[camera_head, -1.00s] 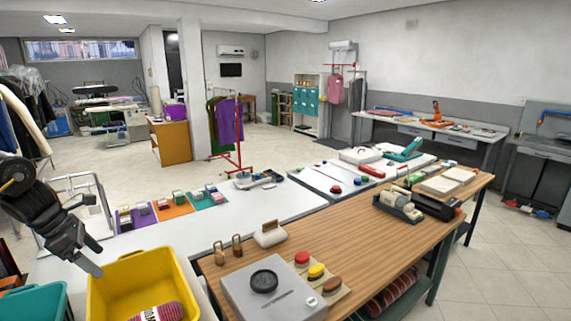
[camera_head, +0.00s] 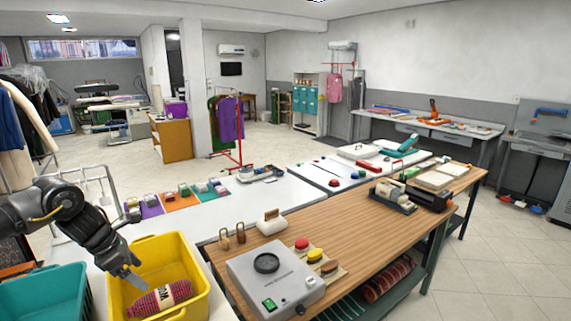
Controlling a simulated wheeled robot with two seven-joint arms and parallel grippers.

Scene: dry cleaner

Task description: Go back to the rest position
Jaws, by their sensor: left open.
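My left gripper (camera_head: 130,275) comes in from the left and hangs over the left part of the yellow bin (camera_head: 195,262). Its jaws are open, and its fingertips are near a red patterned item with a white label (camera_head: 160,298) that lies in the bin. I see no item held between the fingers; whether the fingertips touch the red item I cannot tell. My right gripper is not in view.
A teal bin (camera_head: 45,290) stands left of the yellow one. A wooden table (camera_head: 350,228) with a grey box (camera_head: 272,280), coloured buttons and tools stands to the right. A white table (camera_head: 270,195) with coloured mats lies behind. Open tiled floor is beyond.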

